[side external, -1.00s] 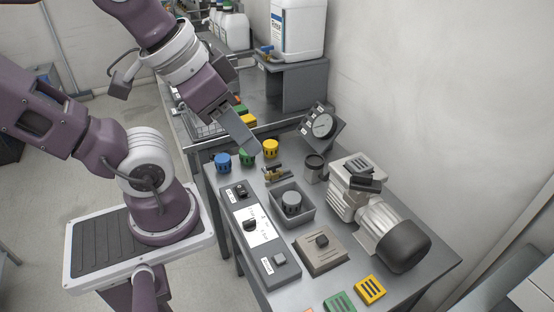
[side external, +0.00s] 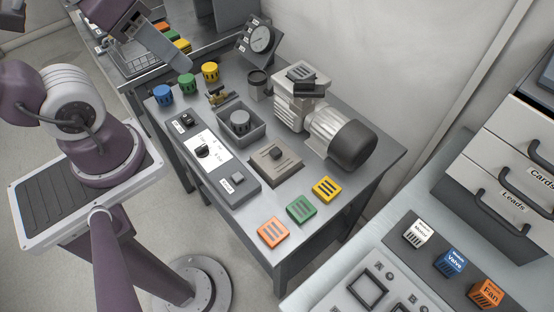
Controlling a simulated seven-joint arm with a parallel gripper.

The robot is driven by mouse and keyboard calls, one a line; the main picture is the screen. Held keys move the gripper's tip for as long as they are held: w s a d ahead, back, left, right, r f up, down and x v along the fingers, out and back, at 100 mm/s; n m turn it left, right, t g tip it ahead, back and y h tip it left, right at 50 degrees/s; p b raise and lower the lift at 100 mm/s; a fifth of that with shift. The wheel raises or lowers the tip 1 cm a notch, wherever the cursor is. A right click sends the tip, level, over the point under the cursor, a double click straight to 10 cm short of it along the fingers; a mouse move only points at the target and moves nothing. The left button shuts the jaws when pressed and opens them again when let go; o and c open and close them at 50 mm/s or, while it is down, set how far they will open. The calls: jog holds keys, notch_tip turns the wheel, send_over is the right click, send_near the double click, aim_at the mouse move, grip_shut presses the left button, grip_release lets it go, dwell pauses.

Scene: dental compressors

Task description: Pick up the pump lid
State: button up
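A flat square grey-brown plate with a dark knob (side external: 276,160), which looks like the pump lid, lies on the grey workbench in the side external view. It sits in front of the pale pump with its dark-ended motor (side external: 318,112). My gripper (side external: 182,62) is at the upper left, above the back left of the bench near the yellow cap. It is well apart from the plate. Its fingertips are too small and side-on to show whether they are open, and I see nothing held in it.
A grey bin with a round grey part (side external: 240,122) and a control panel (side external: 205,152) lie left of the plate. Blue, green and yellow caps (side external: 187,84) stand behind. Orange, green and yellow slotted blocks (side external: 301,209) lie in front. A gauge (side external: 259,38) stands at the back.

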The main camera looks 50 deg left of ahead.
jog(key=shift+o, duration=0.8)
jog(key=w+a+f+n+g+h, duration=0.3)
jog(key=w+f+n+g+h, duration=0.6)
jog(key=w+f, duration=0.7)
jog(key=n+t+h, duration=0.3)
jog(key=n+h, duration=0.1)
jog(key=n, duration=0.5)
send_near(274, 149)
jog(key=shift+s+x, duration=0.2)
jog(key=shift+x, duration=0.85)
jog(key=shift+h, duration=0.3)
jog(key=x, duration=0.6)
jog(key=shift+w+d+f, duration=0.15)
jog(key=shift+d+f, duration=0.05)
jog(key=shift+f, duration=0.15)
jog(key=shift+d+f, duration=0.1)
jog(key=shift+d, duration=0.15)
grip_shut()
